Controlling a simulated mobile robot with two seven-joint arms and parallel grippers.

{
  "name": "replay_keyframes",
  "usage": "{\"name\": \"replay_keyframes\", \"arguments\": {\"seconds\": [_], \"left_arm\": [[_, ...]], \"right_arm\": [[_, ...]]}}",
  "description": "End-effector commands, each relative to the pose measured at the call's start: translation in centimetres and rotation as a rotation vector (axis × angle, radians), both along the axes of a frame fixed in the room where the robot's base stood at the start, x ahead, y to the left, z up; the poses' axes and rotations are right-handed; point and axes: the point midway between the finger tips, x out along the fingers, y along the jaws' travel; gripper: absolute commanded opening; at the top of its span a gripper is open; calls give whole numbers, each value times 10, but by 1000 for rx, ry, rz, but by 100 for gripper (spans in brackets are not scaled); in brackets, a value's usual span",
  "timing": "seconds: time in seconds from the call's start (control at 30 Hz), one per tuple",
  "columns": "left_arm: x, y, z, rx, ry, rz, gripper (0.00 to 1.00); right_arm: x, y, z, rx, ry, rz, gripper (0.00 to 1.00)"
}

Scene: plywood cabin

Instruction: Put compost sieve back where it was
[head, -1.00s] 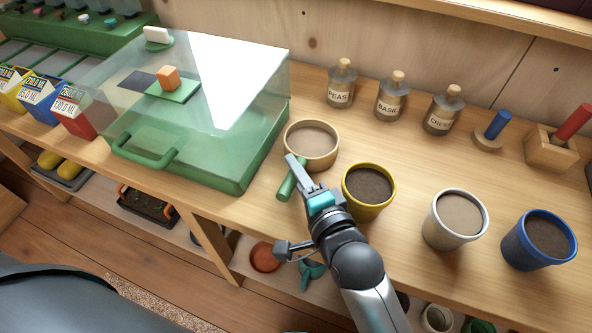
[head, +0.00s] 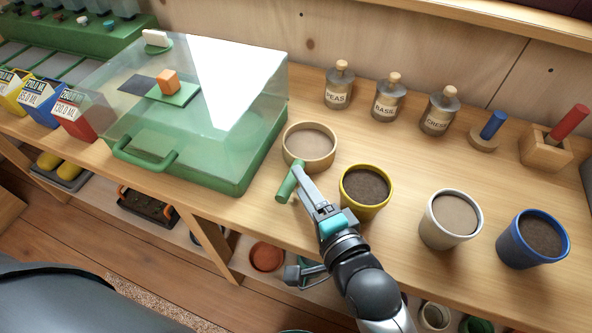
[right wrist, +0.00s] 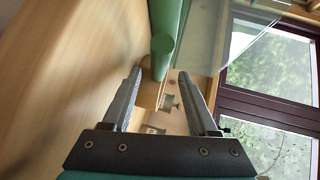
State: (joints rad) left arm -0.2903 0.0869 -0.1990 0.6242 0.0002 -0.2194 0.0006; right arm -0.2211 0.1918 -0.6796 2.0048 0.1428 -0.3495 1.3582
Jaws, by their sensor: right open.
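The compost sieve (head: 309,158) is a round wooden ring with a pale mesh and a green handle (head: 288,184). It lies on the wooden bench between the green case and the yellow-rimmed pot, its handle toward the front edge. My right gripper (head: 299,172) is open beside the handle's right side, its fingers pointing toward the sieve. In the right wrist view the green handle (right wrist: 163,44) is just beyond the open fingertips (right wrist: 160,74), with nothing clamped between them. My left gripper is not in view.
A green case (head: 190,165) with a clear lid stands close left. A yellow-rimmed pot (head: 366,188) of dark soil is close right of my gripper, with a white pot (head: 450,219) and blue pot (head: 537,238) further right. Labelled bottles (head: 386,98) stand behind. Bench is clear between them.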

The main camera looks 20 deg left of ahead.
Motion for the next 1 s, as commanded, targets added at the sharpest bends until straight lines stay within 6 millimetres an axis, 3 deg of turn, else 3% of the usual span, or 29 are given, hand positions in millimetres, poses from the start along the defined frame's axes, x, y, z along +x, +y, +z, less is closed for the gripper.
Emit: {"name": "replay_keyframes", "arguments": {"seconds": [0.2,0.4,1.0], "left_arm": [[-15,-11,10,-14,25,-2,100],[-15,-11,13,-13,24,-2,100],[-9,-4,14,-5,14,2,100]], "right_arm": [[-33,-30,10,-1,2,1,59],[-49,-45,15,0,-2,-1,59],[-54,-50,16,1,-2,-1,59]]}}
